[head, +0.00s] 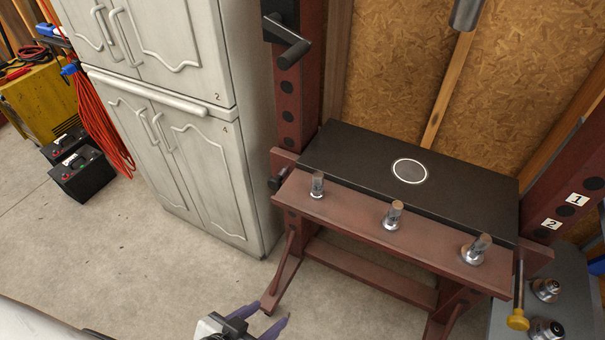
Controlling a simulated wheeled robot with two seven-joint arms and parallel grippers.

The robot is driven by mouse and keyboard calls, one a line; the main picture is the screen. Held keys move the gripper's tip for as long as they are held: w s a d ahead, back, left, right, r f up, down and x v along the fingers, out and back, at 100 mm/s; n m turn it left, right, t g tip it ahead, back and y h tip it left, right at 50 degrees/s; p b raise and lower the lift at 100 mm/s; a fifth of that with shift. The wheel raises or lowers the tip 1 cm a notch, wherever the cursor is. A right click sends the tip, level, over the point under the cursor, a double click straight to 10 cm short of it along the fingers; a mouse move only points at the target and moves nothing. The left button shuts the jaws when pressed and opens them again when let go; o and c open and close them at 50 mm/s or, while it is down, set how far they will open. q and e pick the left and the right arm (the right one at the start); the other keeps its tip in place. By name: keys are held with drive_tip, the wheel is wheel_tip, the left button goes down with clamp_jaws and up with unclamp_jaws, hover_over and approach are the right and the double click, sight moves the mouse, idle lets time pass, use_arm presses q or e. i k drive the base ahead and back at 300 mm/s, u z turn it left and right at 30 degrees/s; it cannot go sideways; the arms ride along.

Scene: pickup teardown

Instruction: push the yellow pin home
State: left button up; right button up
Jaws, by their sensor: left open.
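The yellow pin (517,320) is at the lower right, at the right end of the dark red press frame (395,232). Its yellow head faces toward me and its thin dark shaft runs back to the frame near the right post. A length of shaft shows between head and frame. I cannot tell how deep it sits. My left gripper (260,322) is at the bottom edge, left of the middle. Its purple fingers are apart with nothing seen between them, well to the left of the pin. My right gripper is not in view.
A black plate with a white ring (410,171) lies on the press bed. Three metal pegs stand along its front beam. Metal fittings (546,290) sit on a grey surface beside the pin. Grey cabinets (165,110) stand left. The concrete floor (150,265) is clear in front.

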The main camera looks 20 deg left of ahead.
sight(516, 323)
drive_tip(key=u, duration=0.6)
drive_tip(key=k, duration=1.25)
drive_tip(key=z, duration=2.05)
drive_tip(key=i, duration=0.5)
drive_tip(key=u, duration=0.05)
